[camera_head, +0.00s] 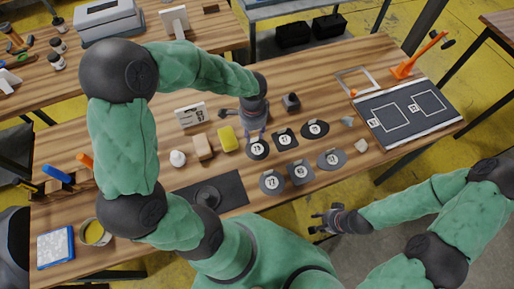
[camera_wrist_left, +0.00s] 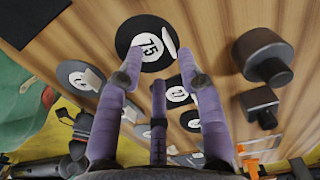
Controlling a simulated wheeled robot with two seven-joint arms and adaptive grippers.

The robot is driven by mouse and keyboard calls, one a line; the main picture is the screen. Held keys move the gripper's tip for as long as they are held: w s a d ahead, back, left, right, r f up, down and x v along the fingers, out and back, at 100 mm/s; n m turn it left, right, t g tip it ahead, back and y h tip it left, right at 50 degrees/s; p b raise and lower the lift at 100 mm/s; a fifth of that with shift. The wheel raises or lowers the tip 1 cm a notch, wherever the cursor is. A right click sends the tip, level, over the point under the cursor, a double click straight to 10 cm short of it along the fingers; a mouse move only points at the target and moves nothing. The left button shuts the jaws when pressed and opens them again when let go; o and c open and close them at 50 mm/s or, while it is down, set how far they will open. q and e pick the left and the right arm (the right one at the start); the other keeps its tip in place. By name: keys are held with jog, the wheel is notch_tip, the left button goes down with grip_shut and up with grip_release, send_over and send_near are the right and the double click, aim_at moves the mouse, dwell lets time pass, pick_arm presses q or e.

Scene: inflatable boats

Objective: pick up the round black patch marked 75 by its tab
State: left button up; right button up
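The round black patch marked 75 (camera_wrist_left: 128,38) lies flat on the wooden table beyond my left fingertips in the left wrist view, with a pale tab at its right edge. In the head view the patch (camera_head: 258,153) is right below my left gripper (camera_head: 254,136). My left gripper's fingers (camera_wrist_left: 160,84) are spread apart with nothing between them. They point down at the patch; whether they touch it I cannot tell. My right gripper (camera_head: 317,222) is open and empty, off the table's front edge.
A yellow sponge (camera_head: 228,139), a tan block (camera_head: 202,147) and a dark knob-like object (camera_head: 291,102) stand near. A dark panel (camera_head: 409,112) lies at the right.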

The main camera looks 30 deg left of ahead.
aim_at(255, 142)
pick_arm(q)
jog(key=f, duration=0.1)
jog(key=f+b, duration=0.1)
jog(key=f, duration=0.1)
jog(key=w+f+b, duration=0.1)
jog(key=f, duration=0.1)
jog(key=shift+f, duration=0.1)
grip_shut()
